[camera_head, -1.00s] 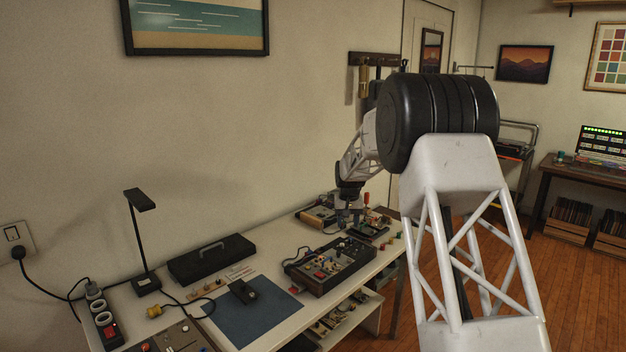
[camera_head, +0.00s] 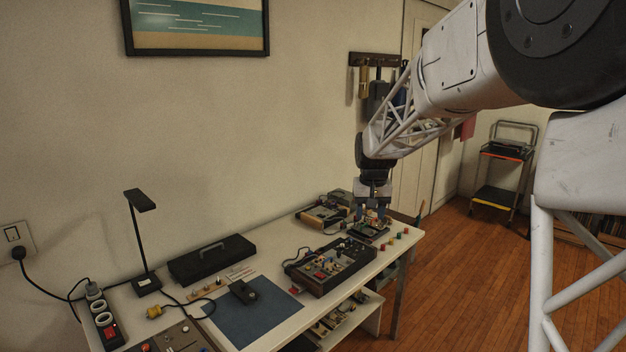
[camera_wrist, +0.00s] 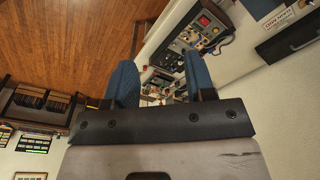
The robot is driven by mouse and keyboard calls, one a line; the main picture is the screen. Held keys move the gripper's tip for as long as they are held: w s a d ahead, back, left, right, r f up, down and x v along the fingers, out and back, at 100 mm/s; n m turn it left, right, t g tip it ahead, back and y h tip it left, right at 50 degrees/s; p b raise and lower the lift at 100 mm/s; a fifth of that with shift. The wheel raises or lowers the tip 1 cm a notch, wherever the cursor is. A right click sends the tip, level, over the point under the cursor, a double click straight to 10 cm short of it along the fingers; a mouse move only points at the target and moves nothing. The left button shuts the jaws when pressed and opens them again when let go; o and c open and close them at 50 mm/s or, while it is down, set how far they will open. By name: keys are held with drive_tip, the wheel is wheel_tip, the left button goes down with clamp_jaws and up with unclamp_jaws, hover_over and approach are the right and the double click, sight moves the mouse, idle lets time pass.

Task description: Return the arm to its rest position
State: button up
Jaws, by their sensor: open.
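My gripper (camera_head: 372,212) hangs over the far right end of the workbench (camera_head: 283,331) in the head view, fingers downward. It is above or close to a small circuit-board device (camera_head: 367,232); I cannot tell the exact gap. In the wrist view my gripper (camera_wrist: 160,82) shows two blue fingers set well apart, with nothing held between them. The upper links of my arm fill the right side of the head view.
A box with knobs (camera_head: 331,266) stands mid-bench, and a black case (camera_head: 212,259) and desk lamp (camera_head: 142,240) stand further left. Tools hang on a wall rack (camera_head: 375,62) behind my arm.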

drive_tip(key=s+d+r, duration=0.1)
drive_tip(key=s+r, duration=0.3)
drive_tip(key=s, duration=0.9)
drive_tip(key=s+d+f, duration=0.1)
drive_tip(key=s+f, duration=0.1)
drive_tip(key=s, duration=1.5)
drive_tip(key=s+d+f+t, duration=0.1)
drive_tip(key=s+f, duration=0.2)
drive_tip(key=s, duration=1.3)
drive_tip(key=shift+s+f, duration=0.25)
drive_tip(key=shift+s, duration=0.15)
